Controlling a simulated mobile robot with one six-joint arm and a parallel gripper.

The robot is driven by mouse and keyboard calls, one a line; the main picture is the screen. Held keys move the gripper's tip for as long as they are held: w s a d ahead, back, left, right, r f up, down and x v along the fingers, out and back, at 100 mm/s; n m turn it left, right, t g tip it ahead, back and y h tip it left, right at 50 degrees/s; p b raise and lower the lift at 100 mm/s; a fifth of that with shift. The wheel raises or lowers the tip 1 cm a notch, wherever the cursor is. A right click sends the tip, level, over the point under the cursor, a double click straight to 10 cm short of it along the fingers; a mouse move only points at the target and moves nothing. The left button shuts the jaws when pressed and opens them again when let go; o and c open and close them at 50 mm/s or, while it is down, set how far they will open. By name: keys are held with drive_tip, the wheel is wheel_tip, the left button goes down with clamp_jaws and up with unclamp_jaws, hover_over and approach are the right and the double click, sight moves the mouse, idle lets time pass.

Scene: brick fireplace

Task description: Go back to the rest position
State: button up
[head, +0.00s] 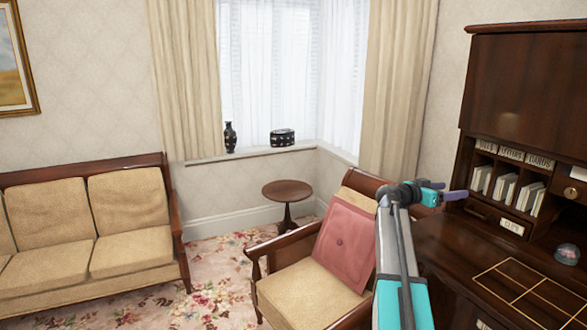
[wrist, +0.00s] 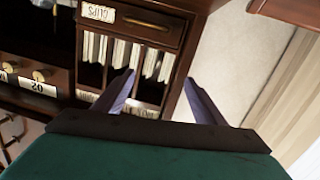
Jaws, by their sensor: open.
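My gripper (head: 456,196) is at the end of my raised arm, at the right of the head view. It is in front of the upper part of the dark wooden desk (head: 510,250), near its pigeonholes. In the wrist view my gripper (wrist: 160,84) has its two purple fingers spread apart with nothing between them. Past the fingers, the wrist view shows the desk's pigeonholes with papers (wrist: 122,52) and a small labelled drawer (wrist: 145,24).
An armchair with a pink cushion (head: 345,240) stands left of my arm. A round side table (head: 287,190) is behind it, and a sofa (head: 130,220) is at the left. A small dome-shaped object (head: 567,253) sits on the desk. Flowered carpet (head: 222,275) shows between sofa and armchair.

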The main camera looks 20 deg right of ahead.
drive_tip(key=w+a+f+n+t+b, duration=0.1)
drive_tip(key=w+a+f+n+t, duration=0.2)
drive_tip(key=w+a, duration=0.35)
drive_tip(key=w+a+f+n+t+b, duration=0.1)
drive_tip(key=w+a+f+n+t, duration=0.2)
drive_tip(key=w+a, duration=0.4)
drive_tip(key=s+a+f+n+g+y+p, duration=0.1)
drive_tip(key=s+a+f+n+y, duration=0.15)
drive_tip(key=a+f, duration=0.65)
drive_tip(key=s+a+f+n+g+y+p, duration=0.1)
drive_tip(key=s+a+f+y+p, duration=0.15)
drive_tip(key=f, duration=1.15)
drive_tip(key=s+a+f+n+g+y, duration=0.1)
drive_tip(key=s+a+f+n+y, duration=0.15)
drive_tip(key=a+f, duration=0.65)
drive_tip(key=s+a+f+n+g+y+p, duration=0.1)
drive_tip(key=s+a+f+g+y+p, duration=0.1)
drive_tip(key=s+a+f, duration=0.65)
drive_tip(key=s+a+f+n+g+y+p, duration=0.1)
drive_tip(key=s+a+f+g+y, duration=0.3)
drive_tip(key=s+f, duration=0.6)
drive_tip(key=s+a+f+n+g+y+p, duration=0.1)
drive_tip(key=s+a+f, duration=0.2)
drive_tip(key=s+a, duration=0.5)
drive_tip(key=s+a+f+n+g+y+p, duration=0.1)
drive_tip(key=s+a+f+n+y+p, duration=0.1)
drive_tip(key=s+a, duration=0.7)
drive_tip(key=s, duration=0.6)
drive_tip(key=shift+f, duration=0.4)
